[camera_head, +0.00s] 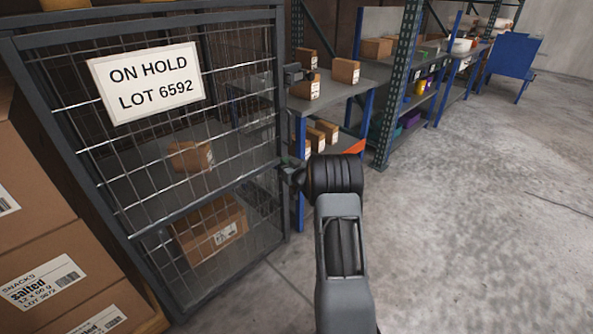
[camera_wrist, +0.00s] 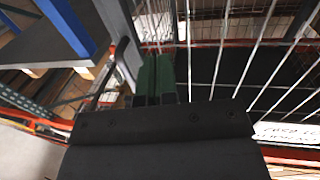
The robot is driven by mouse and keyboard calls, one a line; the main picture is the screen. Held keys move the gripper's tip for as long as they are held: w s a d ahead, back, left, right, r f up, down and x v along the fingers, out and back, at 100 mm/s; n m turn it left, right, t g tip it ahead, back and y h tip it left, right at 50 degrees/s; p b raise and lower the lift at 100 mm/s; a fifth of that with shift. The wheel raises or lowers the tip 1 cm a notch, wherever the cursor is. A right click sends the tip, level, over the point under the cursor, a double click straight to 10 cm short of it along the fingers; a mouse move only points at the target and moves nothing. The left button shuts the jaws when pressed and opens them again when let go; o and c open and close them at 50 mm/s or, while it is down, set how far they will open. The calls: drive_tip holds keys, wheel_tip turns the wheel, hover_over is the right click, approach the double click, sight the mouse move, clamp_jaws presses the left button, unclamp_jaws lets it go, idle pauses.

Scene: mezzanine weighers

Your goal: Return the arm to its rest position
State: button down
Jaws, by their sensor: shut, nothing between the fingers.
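My arm (camera_head: 342,230) reaches forward from the bottom of the head view, its wrist in front of the right edge of the mesh cage door. My gripper (camera_wrist: 153,78) shows in the wrist view as two green fingers set together, shut with nothing between them. The mesh cage door (camera_head: 66,103) stands close by on the left and looks closed. It bears a white sign (camera_head: 146,81) reading "ON HOLD LOT 6592". A dark latch (camera_head: 297,75) sits on its right edge, above my wrist.
Cartons (camera_head: 35,246) are stacked at the left edge. Behind the mesh are more cartons (camera_head: 190,157). A table with blue legs (camera_head: 300,128) and a shelf rack (camera_head: 405,80) stand beyond the cage. The concrete floor (camera_head: 480,220) at right is clear.

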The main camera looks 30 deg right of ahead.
drive_tip(key=s+d+f+m+g+h+p, duration=0.1)
drive_tip(key=s+d+f+g+h, duration=0.1)
drive_tip(key=s+f+g, duration=0.3)
drive_tip(key=s+d+f+m+g+h+p, duration=0.1)
drive_tip(key=s+d+f+g+h, duration=0.15)
drive_tip(key=s, duration=0.45)
drive_tip(key=s+a+r+g+y+p, duration=0.2)
drive_tip(key=s+a+r+g+p, duration=0.3)
drive_tip(key=s+a+r+p, duration=0.55)
drive_tip(key=s+a+r+g+y+p, duration=0.1)
drive_tip(key=s+a+r+g+p, duration=0.4)
drive_tip(key=s+a+r, duration=1)
drive_tip(key=w+a+r+n+t+y+p, duration=0.1)
drive_tip(key=r+p, duration=0.6)
drive_tip(key=r, duration=0.7)
drive_tip(key=shift+a+r+n+t, duration=0.15)
drive_tip(key=shift+a+n+t, duration=0.35)
drive_tip(key=shift+a+t, duration=0.6)
